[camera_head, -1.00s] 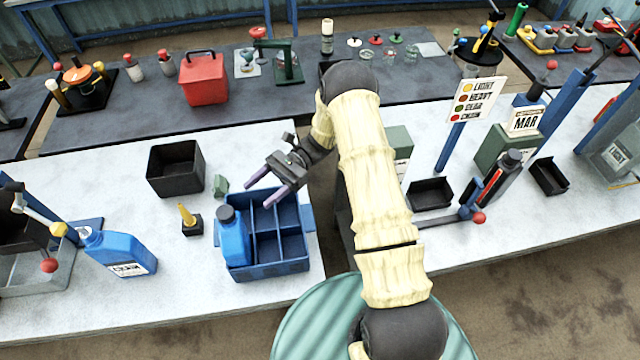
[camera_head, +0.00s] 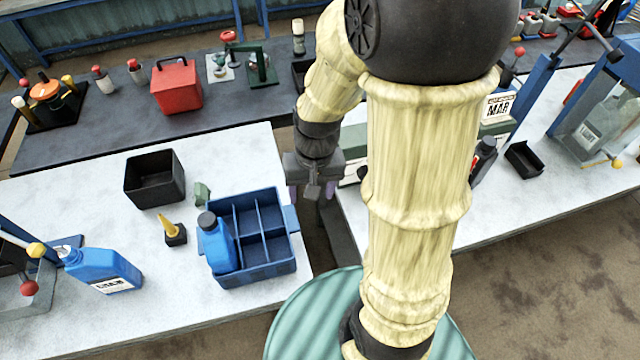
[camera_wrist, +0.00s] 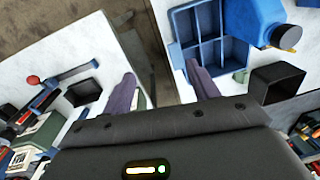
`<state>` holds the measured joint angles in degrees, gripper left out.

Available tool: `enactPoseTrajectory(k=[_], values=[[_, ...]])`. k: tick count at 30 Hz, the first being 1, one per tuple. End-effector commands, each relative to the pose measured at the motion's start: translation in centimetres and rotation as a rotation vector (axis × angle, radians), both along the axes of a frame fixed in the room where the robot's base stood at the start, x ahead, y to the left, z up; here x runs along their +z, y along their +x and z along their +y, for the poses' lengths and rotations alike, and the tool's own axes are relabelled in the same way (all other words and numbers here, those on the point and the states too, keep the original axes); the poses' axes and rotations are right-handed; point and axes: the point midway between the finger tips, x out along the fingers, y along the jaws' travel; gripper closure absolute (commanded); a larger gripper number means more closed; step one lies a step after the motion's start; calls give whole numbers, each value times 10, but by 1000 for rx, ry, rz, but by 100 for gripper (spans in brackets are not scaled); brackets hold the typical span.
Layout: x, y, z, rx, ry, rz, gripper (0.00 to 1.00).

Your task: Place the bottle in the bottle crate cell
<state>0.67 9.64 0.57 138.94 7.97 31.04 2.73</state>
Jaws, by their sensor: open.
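A blue bottle with a dark cap (camera_head: 217,245) stands at the front left cell of the blue divided crate (camera_head: 268,272). Its lower part seems to sit inside the cell, behind the crate's wall. The bottle (camera_wrist: 262,20) and crate (camera_wrist: 232,49) also show in the wrist view, apart from my fingers. My gripper (camera_head: 311,192) is open and empty, right of the crate over the gap between the tables. Its two purple fingers (camera_wrist: 163,88) show spread in the wrist view. Another blue bottle with a white label (camera_head: 106,270) is on the table at the left.
A black bin (camera_head: 154,180), a small yellow-tipped item (camera_head: 172,232) and a green block (camera_head: 203,193) are near the crate. A green-grey box (camera_head: 354,150) is close right of my gripper. A ribbed green drum (camera_head: 310,320) stands in front.

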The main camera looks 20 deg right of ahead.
Motion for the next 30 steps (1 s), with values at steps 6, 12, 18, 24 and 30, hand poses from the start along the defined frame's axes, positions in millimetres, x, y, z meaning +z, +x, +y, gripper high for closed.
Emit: enactPoseTrajectory(k=[6,12,18,24,30], values=[[22,-12,-13,143,-85,-207,40],[23,-12,-14,163,-95,-229,40],[19,-12,-14,161,-94,-227,40],[-8,-12,-14,160,-93,-226,40],[-10,-12,-14,160,-93,-226,40]])
